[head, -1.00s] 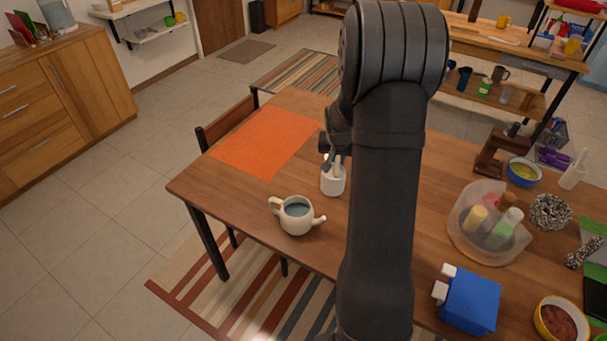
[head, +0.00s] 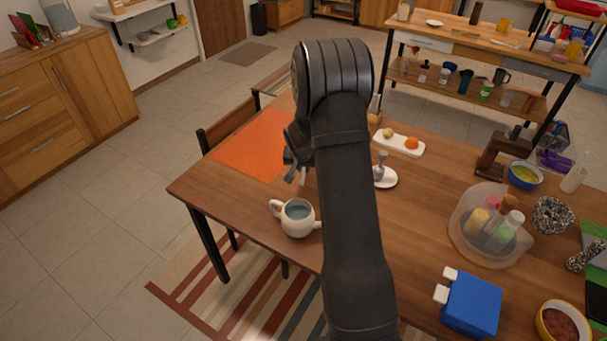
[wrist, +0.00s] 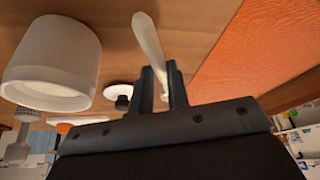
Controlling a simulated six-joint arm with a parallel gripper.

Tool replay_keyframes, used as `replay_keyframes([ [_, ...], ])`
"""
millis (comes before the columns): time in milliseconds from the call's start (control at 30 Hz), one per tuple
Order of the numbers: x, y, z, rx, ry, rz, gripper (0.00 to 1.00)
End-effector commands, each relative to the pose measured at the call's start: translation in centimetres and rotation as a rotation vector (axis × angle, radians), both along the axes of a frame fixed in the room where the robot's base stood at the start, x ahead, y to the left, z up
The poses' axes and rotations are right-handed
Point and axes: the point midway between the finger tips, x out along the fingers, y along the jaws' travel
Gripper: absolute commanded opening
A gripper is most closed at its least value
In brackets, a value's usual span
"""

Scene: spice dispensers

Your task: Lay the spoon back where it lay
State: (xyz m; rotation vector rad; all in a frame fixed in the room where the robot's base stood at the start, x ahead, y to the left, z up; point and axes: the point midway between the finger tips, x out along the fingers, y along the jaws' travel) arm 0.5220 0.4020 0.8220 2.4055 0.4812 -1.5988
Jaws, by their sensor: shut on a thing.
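My gripper (head: 297,172) is above the wooden table, beside the right edge of the orange mat (head: 247,150). In the wrist view my gripper (wrist: 163,78) is shut on the white spoon (wrist: 149,38), whose pale end sticks out past the fingers towards the tabletop. Whether the spoon touches the table I cannot tell. The white cup (wrist: 52,62) stands to the left of the fingers in the wrist view, apart from them. In the head view my arm hides the cup, and the spoon is too small to make out clearly.
A white saucer (head: 388,181) with a small grey item is right of my arm. A clear bowl (head: 470,245) of bottles and a blue box (head: 470,304) are farther right.

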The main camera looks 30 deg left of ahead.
Motion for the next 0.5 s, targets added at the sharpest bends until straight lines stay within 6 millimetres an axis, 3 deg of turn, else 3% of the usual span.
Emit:
replay_keyframes([
  [200, -0.1, -0.1, -3.1, -0.002, 0.002, 0.0, 0.0],
  [500, 0.0, -0.1, -3.3, -0.001, 0.002, 0.0, 0.0],
])
